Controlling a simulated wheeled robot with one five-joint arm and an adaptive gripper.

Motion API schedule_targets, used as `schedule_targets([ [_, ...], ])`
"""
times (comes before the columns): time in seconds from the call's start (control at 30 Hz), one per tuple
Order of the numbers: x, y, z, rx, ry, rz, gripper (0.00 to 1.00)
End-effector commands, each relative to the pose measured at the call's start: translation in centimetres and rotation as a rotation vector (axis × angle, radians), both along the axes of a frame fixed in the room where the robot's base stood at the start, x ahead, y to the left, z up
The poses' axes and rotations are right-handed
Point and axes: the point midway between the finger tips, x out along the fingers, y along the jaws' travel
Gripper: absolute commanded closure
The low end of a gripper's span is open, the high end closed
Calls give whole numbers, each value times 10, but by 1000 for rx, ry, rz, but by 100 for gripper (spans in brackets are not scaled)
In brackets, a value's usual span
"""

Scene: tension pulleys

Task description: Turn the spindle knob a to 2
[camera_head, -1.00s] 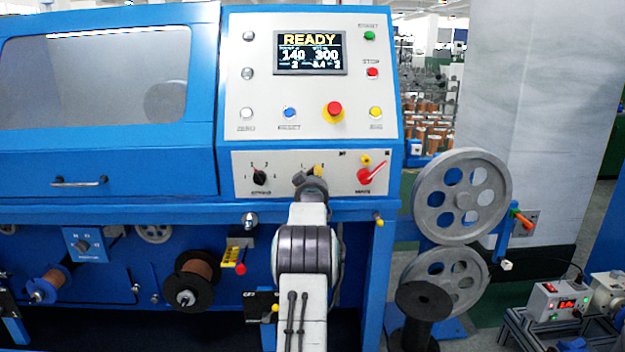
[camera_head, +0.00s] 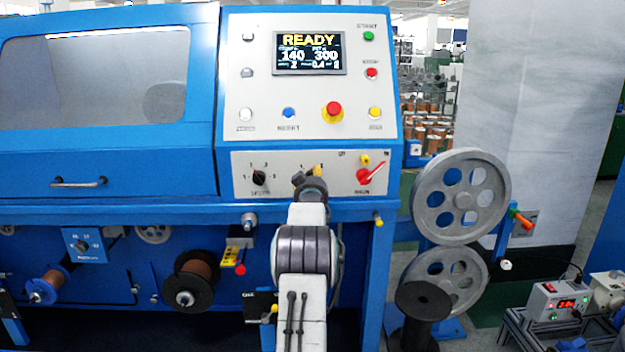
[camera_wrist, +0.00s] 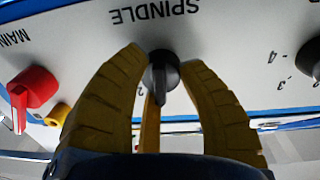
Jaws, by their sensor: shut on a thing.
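The spindle knob a (camera_wrist: 161,76) is a dark round knob on the white panel, under the printed word SPINDLE, which reads upside down in the wrist view. The two yellow fingers of my gripper (camera_wrist: 163,60) close around it from both sides. In the head view my gripper (camera_head: 311,174) reaches the lower panel and covers most of the knob and its scale.
A black selector knob (camera_head: 259,178) sits to the left on the same panel. The red main switch (camera_head: 364,176) and a small yellow button (camera_head: 365,160) are to the right. Above, the display (camera_head: 310,54) reads READY, and a red mushroom button (camera_head: 334,109) sticks out below it.

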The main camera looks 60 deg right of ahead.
Motion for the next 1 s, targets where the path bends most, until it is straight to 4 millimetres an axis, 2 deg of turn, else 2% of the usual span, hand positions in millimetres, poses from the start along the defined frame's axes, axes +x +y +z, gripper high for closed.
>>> schedule_targets([
  [0.13,3,1,-4,7,4,4,96],
  [0.17,3,1,-4,7,4,4,61],
  [0.4,1,1,-2,4,2,3,40],
  [0.77,0,2,-1,2,1,1,38],
  [1.0,-8,15,0,2,1,1,38],
])
